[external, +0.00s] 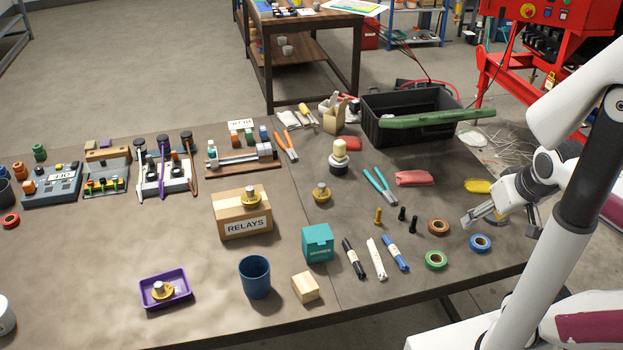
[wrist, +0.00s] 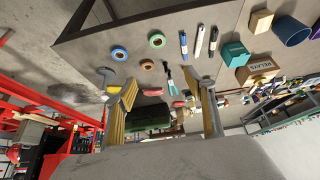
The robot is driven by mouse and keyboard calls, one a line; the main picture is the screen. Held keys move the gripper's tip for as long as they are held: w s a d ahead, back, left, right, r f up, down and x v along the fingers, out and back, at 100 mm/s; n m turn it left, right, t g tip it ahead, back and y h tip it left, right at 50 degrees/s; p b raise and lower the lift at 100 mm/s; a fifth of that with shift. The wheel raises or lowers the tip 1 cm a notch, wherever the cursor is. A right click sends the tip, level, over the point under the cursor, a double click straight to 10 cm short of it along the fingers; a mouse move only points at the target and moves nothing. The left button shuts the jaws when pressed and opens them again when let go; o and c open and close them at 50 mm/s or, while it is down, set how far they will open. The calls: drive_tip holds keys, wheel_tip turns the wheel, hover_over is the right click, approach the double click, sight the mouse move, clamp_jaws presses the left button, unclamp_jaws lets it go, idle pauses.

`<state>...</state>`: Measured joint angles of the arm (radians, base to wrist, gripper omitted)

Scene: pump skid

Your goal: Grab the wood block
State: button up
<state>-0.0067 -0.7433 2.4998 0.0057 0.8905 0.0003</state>
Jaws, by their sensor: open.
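The wood block (external: 305,288) is a small pale tan cube on the brown table, near its front edge. It stands right of the blue cup and in front of the teal box. In the wrist view the wood block (wrist: 261,21) shows at the upper right, away from the fingers. My gripper (external: 473,216) is above the right end of the table, far to the right of the block. In the wrist view its two fingers (wrist: 165,84) are spread apart with nothing held between them.
The blue cup (external: 255,277), teal box (external: 318,243) and RELAYS box (external: 242,215) stand near the block. Several markers (external: 376,258) and tape rolls (external: 436,260) lie between it and my gripper. A purple tray (external: 166,288) is at left. The table front right of the block is clear.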

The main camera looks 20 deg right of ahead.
drive_tip(key=w+a+f+n+y, duration=0.1)
drive_tip(key=w+a+f+y, duration=0.15)
drive_tip(key=w+a, duration=0.8)
drive_tip(key=t+y, duration=0.2)
drive_tip(key=t, duration=0.1)
hover_over(311, 292)
drive_tip(key=w+d, duration=0.3)
drive_tip(key=w, duration=0.1)
wheel_tip(311, 292, down, 13)
drive_tip(key=s+f, duration=0.1)
drive_tip(key=f, duration=0.1)
drive_tip(key=s+a+f+t+h, duration=0.1)
drive_tip(key=s+f, duration=0.1)
drive_tip(key=f, duration=0.1)
drive_tip(key=s+a+f+t, duration=0.1)
drive_tip(key=f, duration=0.1)
drive_tip(key=shift+s+a+f+h, duration=0.2)
drive_tip(key=shift+f+h, duration=0.05)
drive_tip(key=shift+f, duration=0.05)
drive_tip(key=shift+s+f+n+t, duration=0.3)
drive_tip(key=shift+s+f+t, duration=0.2)
drive_tip(key=shift+s+t, duration=0.15)
drive_tip(key=shift+s+d+f+n+t, duration=0.1)
drive_tip(key=shift+s+f+n+t, duration=0.1)
drive_tip(key=shift+s+t, duration=0.25)
drive_tip(key=shift+s+f+n+t, duration=0.2)
drive_tip(key=shift+s+t, duration=0.1)
drive_tip(key=shift+s, duration=0.1)
drive_tip(key=shift+w, duration=0.1)
drive_tip(key=shift+x, duration=1.2)
